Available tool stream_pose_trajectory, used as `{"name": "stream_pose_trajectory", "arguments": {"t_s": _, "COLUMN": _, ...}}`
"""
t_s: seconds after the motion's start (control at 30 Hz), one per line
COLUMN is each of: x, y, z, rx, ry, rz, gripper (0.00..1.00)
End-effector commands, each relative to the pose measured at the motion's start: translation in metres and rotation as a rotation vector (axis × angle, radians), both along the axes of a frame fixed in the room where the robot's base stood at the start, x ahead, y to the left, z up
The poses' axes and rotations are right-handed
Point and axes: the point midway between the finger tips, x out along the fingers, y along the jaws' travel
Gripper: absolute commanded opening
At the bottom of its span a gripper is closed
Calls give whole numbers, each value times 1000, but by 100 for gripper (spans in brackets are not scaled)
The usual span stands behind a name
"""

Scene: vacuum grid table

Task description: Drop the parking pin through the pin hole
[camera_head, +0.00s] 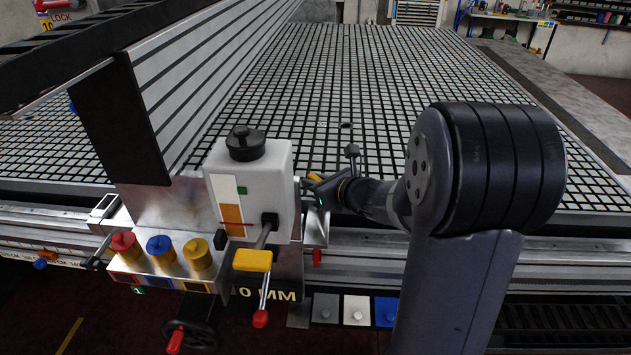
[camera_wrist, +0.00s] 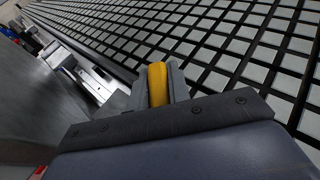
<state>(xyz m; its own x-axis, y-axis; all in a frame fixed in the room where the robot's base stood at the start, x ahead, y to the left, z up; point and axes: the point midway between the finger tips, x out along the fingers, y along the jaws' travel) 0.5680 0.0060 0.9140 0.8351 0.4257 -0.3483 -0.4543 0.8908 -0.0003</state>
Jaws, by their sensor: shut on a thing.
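My gripper (camera_head: 318,192) is just right of the white box, above the rail at the table's near edge. In the wrist view my gripper (camera_wrist: 160,80) is shut on a yellow piece (camera_wrist: 157,86), which I take to be the parking pin's grip. Only its rounded yellow top shows between the grey fingers; the rest is hidden. In the head view the gripper and white box largely cover it. A metal bracket (camera_head: 317,228) stands below the gripper. I cannot make out the pin hole, nor whether the pin touches anything.
The white box (camera_head: 250,195) with a black cap stands close left of my gripper. Red, blue and yellow knobs (camera_head: 160,248) sit further left. The slanted beam (camera_head: 190,75) rises behind. The grid table (camera_head: 385,110) is largely clear.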

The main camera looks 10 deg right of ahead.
Motion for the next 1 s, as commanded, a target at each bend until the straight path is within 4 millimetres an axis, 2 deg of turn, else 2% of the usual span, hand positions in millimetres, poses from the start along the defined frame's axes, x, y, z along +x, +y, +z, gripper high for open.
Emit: {"name": "stream_pose_trajectory", "arguments": {"t_s": 1.0, "x": 0, "y": 0, "z": -26, "rx": 0, "ry": -1, "rz": 0, "gripper": 0}}
